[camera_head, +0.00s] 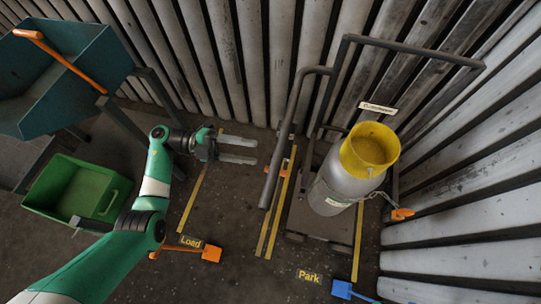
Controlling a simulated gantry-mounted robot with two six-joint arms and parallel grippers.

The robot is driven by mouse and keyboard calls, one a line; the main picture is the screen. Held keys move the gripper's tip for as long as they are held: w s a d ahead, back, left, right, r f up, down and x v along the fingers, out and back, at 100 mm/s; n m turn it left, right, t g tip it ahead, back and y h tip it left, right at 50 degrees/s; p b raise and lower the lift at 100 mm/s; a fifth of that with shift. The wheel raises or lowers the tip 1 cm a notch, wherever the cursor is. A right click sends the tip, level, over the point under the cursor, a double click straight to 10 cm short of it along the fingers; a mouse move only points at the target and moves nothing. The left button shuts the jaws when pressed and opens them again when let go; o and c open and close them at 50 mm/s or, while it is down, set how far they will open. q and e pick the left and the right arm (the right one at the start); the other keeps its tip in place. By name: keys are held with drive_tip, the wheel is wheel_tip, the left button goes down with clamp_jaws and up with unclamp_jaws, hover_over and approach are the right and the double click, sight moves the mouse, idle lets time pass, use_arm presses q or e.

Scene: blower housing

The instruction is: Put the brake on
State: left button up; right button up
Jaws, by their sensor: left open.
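A cart (322,225) with a tall grey handle frame carries a grey gas cylinder (340,187) with a yellow collar (368,150). An orange piece (284,170) shows low at the cart's left, partly hidden behind a handle bar. Another orange piece (402,213) is at its right. An orange pedal-like part (210,253) lies near the "Load" label, and a blue one (343,289) is at the bottom edge near "Park". I cannot tell which part is the brake. My left gripper (256,151) is open and empty, left of the cart's handle. My right gripper is not in view.
A teal hopper (60,90) with an orange bar stands at the upper left. A green bin (75,190) is below it. Yellow floor lines (275,225) run beside the cart. Ribbed metal walls close the back and right. Floor between the Load and Park marks is clear.

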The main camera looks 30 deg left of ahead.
sight(286, 172)
use_arm(q)
wheel_tip(286, 172, down, 4)
drive_tip(key=s+g, duration=0.1)
drive_tip(key=s, duration=0.1)
drive_tip(key=b+x, duration=0.1)
drive_tip(key=x, duration=1)
drive_tip(key=shift+d+r+b, duration=0.15)
drive_tip(key=shift+d+b, duration=0.1)
drive_tip(key=shift+b, duration=0.05)
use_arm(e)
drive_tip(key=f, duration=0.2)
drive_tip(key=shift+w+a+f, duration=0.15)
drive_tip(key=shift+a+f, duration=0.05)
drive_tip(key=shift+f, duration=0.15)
use_arm(q)
clamp_jaws()
